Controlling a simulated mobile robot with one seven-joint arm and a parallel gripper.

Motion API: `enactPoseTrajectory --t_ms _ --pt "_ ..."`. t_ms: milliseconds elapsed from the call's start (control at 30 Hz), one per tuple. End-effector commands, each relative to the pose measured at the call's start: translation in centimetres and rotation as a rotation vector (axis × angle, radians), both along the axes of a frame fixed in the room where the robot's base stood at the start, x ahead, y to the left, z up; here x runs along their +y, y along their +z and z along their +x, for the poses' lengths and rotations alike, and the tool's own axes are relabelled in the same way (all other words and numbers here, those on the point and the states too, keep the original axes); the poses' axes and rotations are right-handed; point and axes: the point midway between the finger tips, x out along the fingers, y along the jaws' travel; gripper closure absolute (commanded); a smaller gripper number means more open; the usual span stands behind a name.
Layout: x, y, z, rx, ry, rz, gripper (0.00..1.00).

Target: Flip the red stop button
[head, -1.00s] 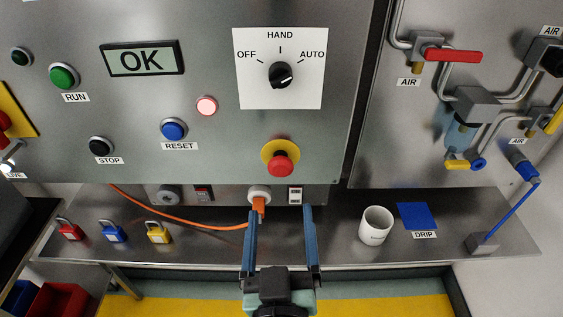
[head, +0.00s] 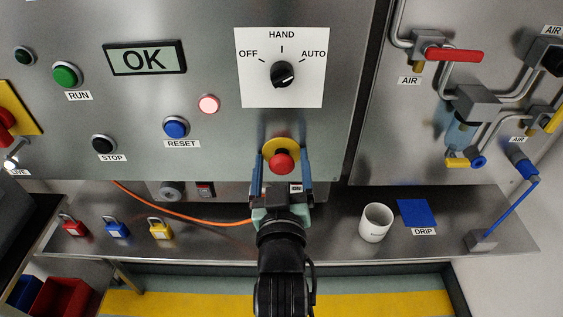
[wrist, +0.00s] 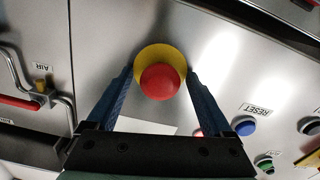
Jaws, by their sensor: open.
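The red stop button (head: 281,162) is a round red mushroom head on a yellow collar (head: 285,143), on the steel panel below the selector dial. In the wrist view the red button (wrist: 160,82) sits near the middle, with the yellow collar (wrist: 150,54) behind it. My gripper (head: 282,165) is open, with one blue finger on each side of the button. In the wrist view my gripper (wrist: 160,85) also shows its fingers left and right of the button. I cannot tell whether either finger touches it.
The selector dial (head: 283,74) is above the button, and the blue reset button (head: 176,127) is to its left. Below is a steel shelf with a white mug (head: 375,222), a blue pad (head: 417,213) and padlocks (head: 160,229). An orange cable (head: 190,219) runs behind my gripper.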

Motion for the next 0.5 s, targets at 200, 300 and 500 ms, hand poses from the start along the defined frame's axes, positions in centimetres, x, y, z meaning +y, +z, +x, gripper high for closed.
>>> enactPoseTrajectory --t_ms 200,300,500 --pt "0.0 0.01 -0.02 0.0 0.0 0.0 0.26" --pt "0.0 0.01 -0.03 0.0 0.0 0.0 0.44" --pt "-0.01 0.02 -0.04 -0.001 0.0 0.001 0.8"
